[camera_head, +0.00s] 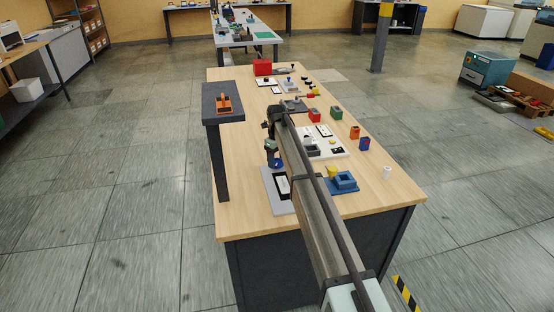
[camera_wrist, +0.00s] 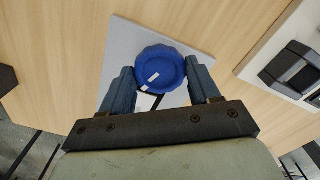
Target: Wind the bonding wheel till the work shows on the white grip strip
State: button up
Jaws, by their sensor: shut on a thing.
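The blue bonding wheel (camera_wrist: 163,62) is a round, scalloped knob seen from above in the wrist view. It also shows as a small blue shape in the head view (camera_head: 274,162). My gripper (camera_wrist: 160,66) is shut on it, one blue-grey finger at its left and one at its right. A short white strip (camera_wrist: 153,77) lies on the wheel's face, near its lower middle. Another small white mark (camera_wrist: 144,89) shows just below the rim. A grey plate (camera_wrist: 124,48) lies under the wheel. I cannot tell which white mark is the grip strip, nor see any work on it.
A white panel (camera_wrist: 276,45) with dark blocks lies right of the plate. A raised dark shelf (camera_head: 222,99) with an orange item stands left.

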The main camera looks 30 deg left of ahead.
aim_at(277, 161)
jog(key=shift+m, duration=2.1)
jog(key=o, duration=1.1)
jog(key=shift+c, duration=0.2)
jog(key=shift+r, duration=0.1)
notch_tip(277, 161, up, 14)
jog(key=shift+f, duration=0.2)
